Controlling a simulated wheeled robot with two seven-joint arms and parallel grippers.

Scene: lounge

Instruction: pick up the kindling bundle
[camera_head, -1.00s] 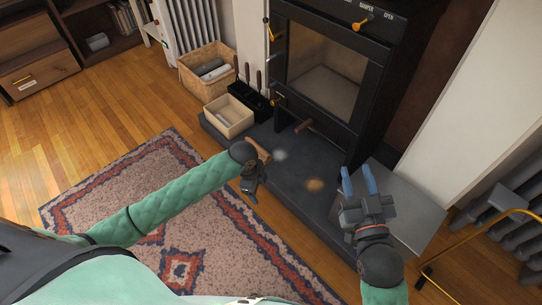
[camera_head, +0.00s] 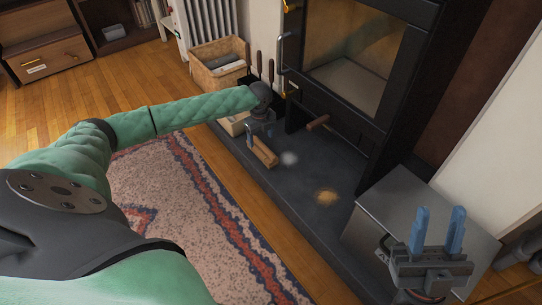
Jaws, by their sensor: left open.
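The kindling bundle looks to be the short light-brown wooden piece (camera_head: 265,153) on the dark hearth slab, left of the stove. The other finger is mostly hidden, and I cannot tell whether the fingers touch the wood. My right gripper (camera_head: 438,230) is open and empty at the lower right, its two blue fingers apart and pointing up, in front of the metal box.
The black stove (camera_head: 365,55) stands behind the hearth slab (camera_head: 290,190).

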